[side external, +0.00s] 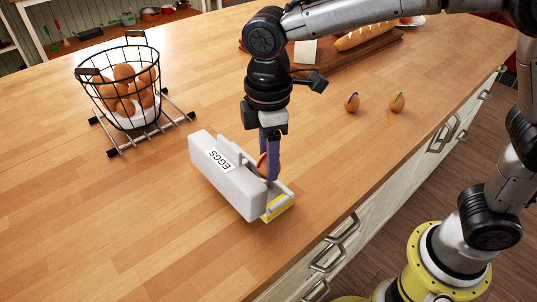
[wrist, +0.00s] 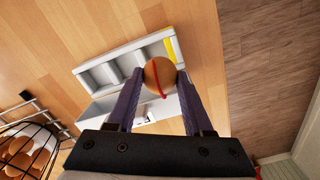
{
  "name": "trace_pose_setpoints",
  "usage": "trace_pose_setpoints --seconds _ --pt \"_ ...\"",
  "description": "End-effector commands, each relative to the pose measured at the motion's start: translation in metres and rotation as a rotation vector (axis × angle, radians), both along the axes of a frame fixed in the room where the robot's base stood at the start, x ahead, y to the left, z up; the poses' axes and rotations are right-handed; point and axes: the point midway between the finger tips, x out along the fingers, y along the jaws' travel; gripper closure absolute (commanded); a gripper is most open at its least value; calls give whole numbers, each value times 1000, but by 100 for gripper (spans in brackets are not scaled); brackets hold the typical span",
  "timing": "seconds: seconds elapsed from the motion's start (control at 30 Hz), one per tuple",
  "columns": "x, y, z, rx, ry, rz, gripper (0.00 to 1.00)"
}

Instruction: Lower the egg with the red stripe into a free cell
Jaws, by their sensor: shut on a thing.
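The egg with the red stripe (wrist: 158,76) is brown and sits between the fingertips of my gripper (wrist: 158,82), which is shut on it. In the side view my gripper (side external: 268,172) points down at the near right end of the egg carton (side external: 222,178), and the fingers mostly hide the egg (side external: 262,165). The carton is grey with an open lid marked EGGS and a yellow patch at one end. In the wrist view empty cells show in the carton (wrist: 92,76), left of the egg. I cannot tell whether the egg touches the carton.
Two brown eggs, one with a blue stripe (side external: 352,103) and one with a green or purple stripe (side external: 397,102), stand to the right. A wire basket (side external: 118,82) of several eggs is at left on a rack. Bread (side external: 368,34) lies on a board behind. The counter's front left is clear.

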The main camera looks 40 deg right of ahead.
Motion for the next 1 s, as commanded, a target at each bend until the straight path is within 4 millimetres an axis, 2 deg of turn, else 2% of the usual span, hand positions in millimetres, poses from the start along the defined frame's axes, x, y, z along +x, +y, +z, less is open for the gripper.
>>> trace_pose_setpoints --seconds 0.27,0.8,1.0 --pt "0 0 -4 0 0 0 100" --pt "0 0 -28 0 0 0 100" --pt "0 0 -29 0 0 0 100"
